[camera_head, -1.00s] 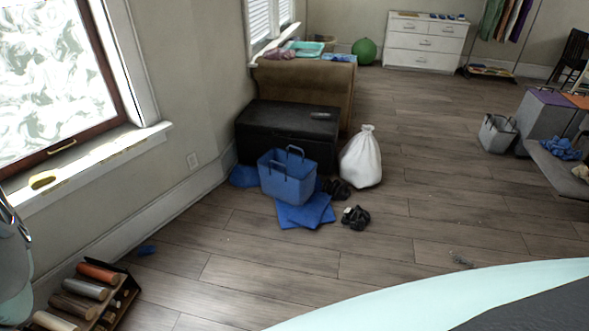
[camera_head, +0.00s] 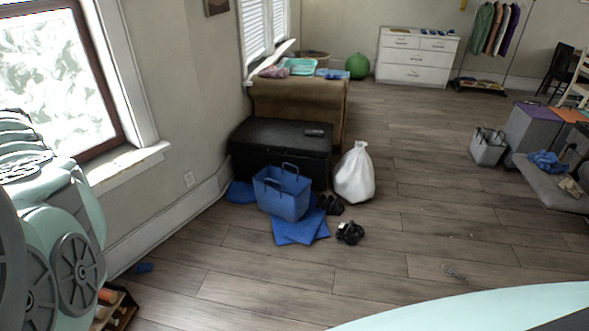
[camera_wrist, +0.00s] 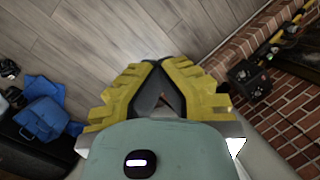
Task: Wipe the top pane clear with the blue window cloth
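The window pane (camera_head: 45,85) at the left of the head view is covered with whitish swirling smears. Its brown frame (camera_head: 100,75) stands above a white sill (camera_head: 130,165). My arm covers the lower left of the window and part of the sill. I cannot tell which blue thing is the window cloth.
A blue basket (camera_head: 283,192), flat blue pieces (camera_head: 300,228), black shoes (camera_head: 350,232) and a white bag (camera_head: 355,175) stand by a black chest (camera_head: 280,145). A brick hearth (camera_wrist: 285,125) is at the wrist view's right.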

